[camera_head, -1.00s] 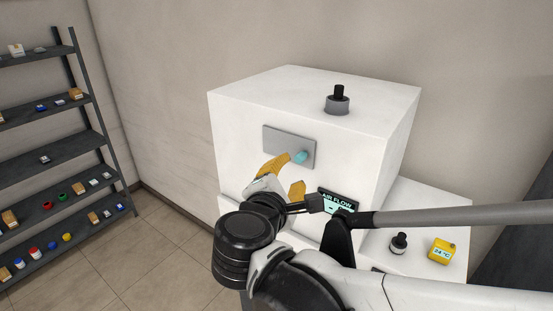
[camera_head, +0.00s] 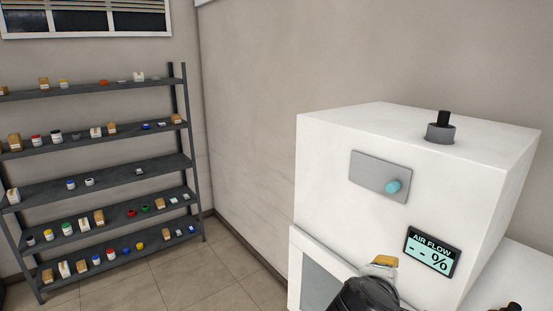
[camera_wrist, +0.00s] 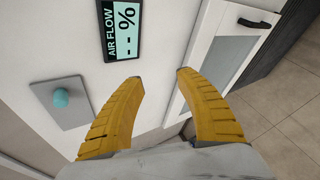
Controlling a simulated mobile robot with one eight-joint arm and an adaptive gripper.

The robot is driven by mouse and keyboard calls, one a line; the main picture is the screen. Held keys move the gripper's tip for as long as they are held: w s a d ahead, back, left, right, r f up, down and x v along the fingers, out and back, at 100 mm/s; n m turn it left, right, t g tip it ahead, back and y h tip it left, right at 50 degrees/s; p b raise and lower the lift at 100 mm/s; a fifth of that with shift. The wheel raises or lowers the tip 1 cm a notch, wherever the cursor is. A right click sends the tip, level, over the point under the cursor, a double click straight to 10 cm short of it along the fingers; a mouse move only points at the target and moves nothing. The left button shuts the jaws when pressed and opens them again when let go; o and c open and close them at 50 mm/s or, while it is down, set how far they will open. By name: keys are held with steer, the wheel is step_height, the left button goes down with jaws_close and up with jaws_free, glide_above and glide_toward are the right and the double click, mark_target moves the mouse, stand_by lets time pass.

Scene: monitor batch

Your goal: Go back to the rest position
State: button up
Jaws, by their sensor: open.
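My gripper (camera_wrist: 160,88) is open and empty in the wrist view, its two yellow ridged fingers apart in front of the white machine. In the head view only a yellow finger part (camera_head: 384,261) and my dark wrist show at the bottom, low in front of the machine (camera_head: 350,135). The machine's grey plate with a teal knob (camera_head: 392,187) is up and to the left of the AIR FLOW display (camera_head: 432,251), which reads "-- %". In the wrist view the knob (camera_wrist: 61,97) is left of the fingers and the display (camera_wrist: 121,30) is above them. Neither is touched.
A dark shelf rack (camera_head: 110,176) with several small jars and boxes stands at the left. A black knob on a grey base (camera_head: 441,127) sits on top of the machine. A white door with a grey panel (camera_wrist: 228,57) is close to the right finger. Tiled floor (camera_head: 195,280) is clear.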

steer(key=s+a+f+m+y+b, duration=0.1)
steer(key=f+m+b, duration=0.3)
steer(key=f+b, duration=0.4)
steer(key=s+a+f+m+g+y+b, duration=0.1)
steer(key=s+f+m+y+b, duration=0.2)
steer(key=f+b, duration=0.5)
steer(key=s+a+f+m+g+y+b, duration=0.1)
steer(key=s+f+m+y+b, duration=0.2)
steer(key=f, duration=1.4)
steer(key=m+b, duration=0.3)
steer(key=b, duration=0.2)
steer(key=shift+s+a, duration=0.2)
steer(key=shift+s, duration=0.05)
